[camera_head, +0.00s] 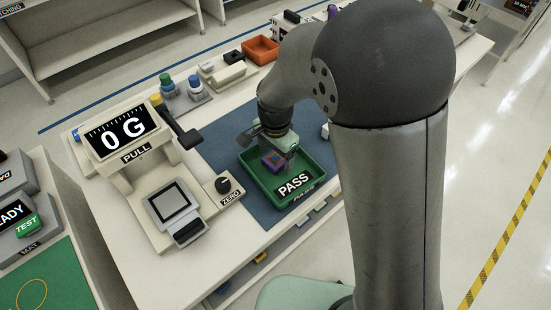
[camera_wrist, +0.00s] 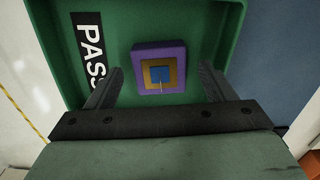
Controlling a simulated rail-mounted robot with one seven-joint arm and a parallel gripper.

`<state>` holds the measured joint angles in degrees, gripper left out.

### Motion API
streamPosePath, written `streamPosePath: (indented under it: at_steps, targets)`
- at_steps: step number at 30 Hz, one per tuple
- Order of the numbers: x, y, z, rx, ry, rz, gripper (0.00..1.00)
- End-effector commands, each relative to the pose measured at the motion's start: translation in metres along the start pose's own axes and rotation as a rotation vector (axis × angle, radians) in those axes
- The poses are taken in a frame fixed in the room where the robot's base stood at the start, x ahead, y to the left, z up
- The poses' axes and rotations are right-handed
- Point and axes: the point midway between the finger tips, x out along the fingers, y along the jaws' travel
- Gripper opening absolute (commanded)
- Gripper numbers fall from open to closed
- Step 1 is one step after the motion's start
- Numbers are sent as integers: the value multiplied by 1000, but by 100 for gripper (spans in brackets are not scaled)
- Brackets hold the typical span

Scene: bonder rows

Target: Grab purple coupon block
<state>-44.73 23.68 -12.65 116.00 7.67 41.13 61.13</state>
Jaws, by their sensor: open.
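The purple coupon block (camera_wrist: 172,53), with a gold square and a blue centre on its top, lies in the green tray marked PASS (camera_wrist: 207,14). The block also shows in the head view (camera_head: 273,162), partly covered by my gripper. The tray shows in the head view (camera_head: 257,188) too. My gripper (camera_wrist: 159,78) is open above the tray. In the wrist view its two fingers stand left and right of the block's near edge, with gaps on both sides. I cannot tell whether the fingertips reach down to the block's height.
A pull tester reading 0 G (camera_head: 122,132) stands left of the tray, with a ZERO knob (camera_head: 223,185) between them. The tray sits on a blue mat (camera_head: 226,143). An orange bin (camera_head: 261,50) is at the back.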

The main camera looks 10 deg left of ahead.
Motion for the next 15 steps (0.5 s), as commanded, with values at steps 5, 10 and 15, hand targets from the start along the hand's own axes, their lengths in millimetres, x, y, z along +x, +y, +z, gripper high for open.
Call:
streamPosePath:
  at_steps: [5, 10, 15]
  targets:
    - [6, 0, 0, 0, 0, -1, 76]
    - [6, 0, 0, 0, 0, -1, 62]
    - [5, 0, 0, 0, 0, -1, 27]
